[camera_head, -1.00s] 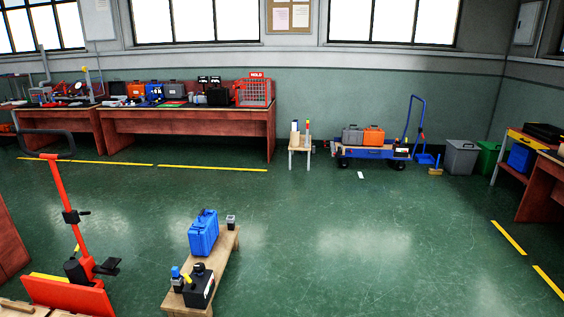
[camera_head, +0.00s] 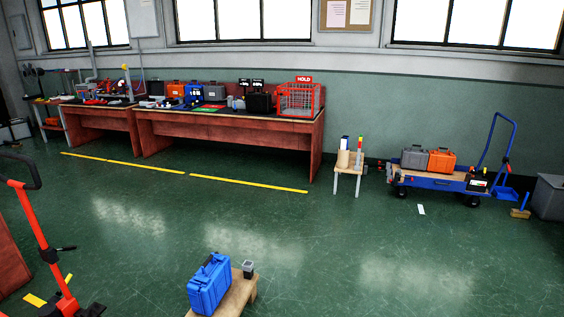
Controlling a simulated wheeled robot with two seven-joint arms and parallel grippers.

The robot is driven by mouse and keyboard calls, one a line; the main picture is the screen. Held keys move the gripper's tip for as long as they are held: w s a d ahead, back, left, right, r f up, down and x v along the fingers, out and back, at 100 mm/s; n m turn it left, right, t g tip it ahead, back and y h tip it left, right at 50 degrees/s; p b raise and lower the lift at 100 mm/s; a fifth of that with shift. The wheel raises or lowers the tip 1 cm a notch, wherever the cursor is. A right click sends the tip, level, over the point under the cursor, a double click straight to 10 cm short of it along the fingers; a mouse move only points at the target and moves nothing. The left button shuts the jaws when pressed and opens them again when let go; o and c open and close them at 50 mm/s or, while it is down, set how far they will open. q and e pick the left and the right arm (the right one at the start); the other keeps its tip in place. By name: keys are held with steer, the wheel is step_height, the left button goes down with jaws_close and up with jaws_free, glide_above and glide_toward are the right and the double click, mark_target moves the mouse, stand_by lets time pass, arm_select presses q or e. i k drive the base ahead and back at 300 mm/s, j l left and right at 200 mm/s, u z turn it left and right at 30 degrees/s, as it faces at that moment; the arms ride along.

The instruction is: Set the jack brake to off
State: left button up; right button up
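A red-orange pallet jack (camera_head: 43,240) stands at the lower left, with a black loop handle (camera_head: 22,168) at its top. A black clamp with a small lever (camera_head: 55,254) sits partway up its mast. A black part (camera_head: 92,310) shows low beside the mast, cut off by the bottom edge. I cannot tell which part is the brake or how it is set. Neither of my grippers is in the picture.
A low wooden bench (camera_head: 236,298) with a blue case (camera_head: 210,284) stands at the bottom centre. A long red-brown workbench (camera_head: 230,130) runs along the back wall. A blue cart (camera_head: 438,182) with two cases is at the right. The green floor (camera_head: 330,240) between is open.

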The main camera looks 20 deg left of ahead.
mark_target(65, 249)
steer(key=i+u, duration=0.3)
steer(key=u, duration=0.15)
steer(key=i+l+u, duration=0.1)
steer(key=i+u, duration=0.2)
steer(key=u, duration=0.15)
steer(key=i+l+u, duration=0.2)
steer(key=u, duration=0.2)
steer(key=i+l+u, duration=0.3)
steer(key=u, duration=0.15)
